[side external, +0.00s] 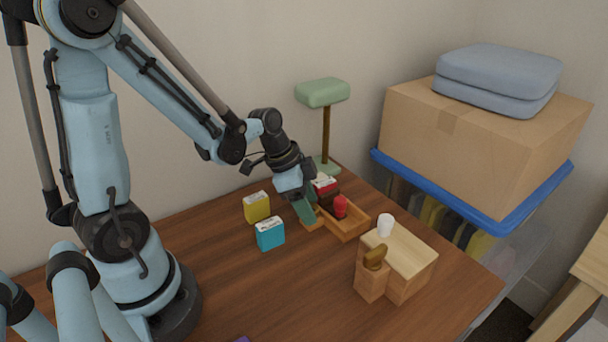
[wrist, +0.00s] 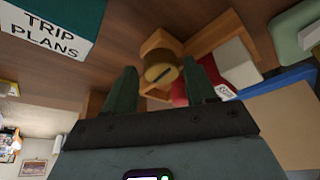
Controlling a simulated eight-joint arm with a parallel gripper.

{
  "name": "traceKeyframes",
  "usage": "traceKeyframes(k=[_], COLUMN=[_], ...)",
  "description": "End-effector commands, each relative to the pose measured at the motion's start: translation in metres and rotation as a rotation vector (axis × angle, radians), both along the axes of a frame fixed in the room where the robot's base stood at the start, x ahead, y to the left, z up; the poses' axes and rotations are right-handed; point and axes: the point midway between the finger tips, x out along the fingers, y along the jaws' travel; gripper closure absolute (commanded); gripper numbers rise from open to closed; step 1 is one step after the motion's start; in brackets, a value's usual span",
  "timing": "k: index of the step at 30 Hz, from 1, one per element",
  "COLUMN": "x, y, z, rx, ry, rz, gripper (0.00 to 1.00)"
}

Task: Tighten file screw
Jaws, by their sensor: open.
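A round tan screw head (wrist: 162,75) with a dark slot shows in the wrist view, between the two dark green fingers of my gripper (wrist: 164,86). The fingers stand apart on either side of it; I cannot tell whether they touch it. In the side view my gripper (side external: 304,208) points down at the left end of a wooden tray (side external: 352,232), and the screw cannot be made out there. A red box with a white label (side external: 324,184) is just behind the gripper.
Yellow (side external: 257,207) and teal (side external: 270,234) boxes stand left of the tray. A wooden block (side external: 410,266) with a brown knob (side external: 375,257) and white cup (side external: 385,224) is front right. A green-topped stand (side external: 322,93) rises behind. The front table is mostly clear.

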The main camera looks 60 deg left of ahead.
Motion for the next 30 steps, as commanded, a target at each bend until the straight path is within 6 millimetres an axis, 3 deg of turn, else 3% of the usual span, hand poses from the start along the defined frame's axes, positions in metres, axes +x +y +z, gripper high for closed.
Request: traceKeyframes(k=[30], x=[-0.0002], y=[-0.0042], z=[0.0003], rx=[0.006], ry=[-0.003], rz=[0.772], gripper=[0.33])
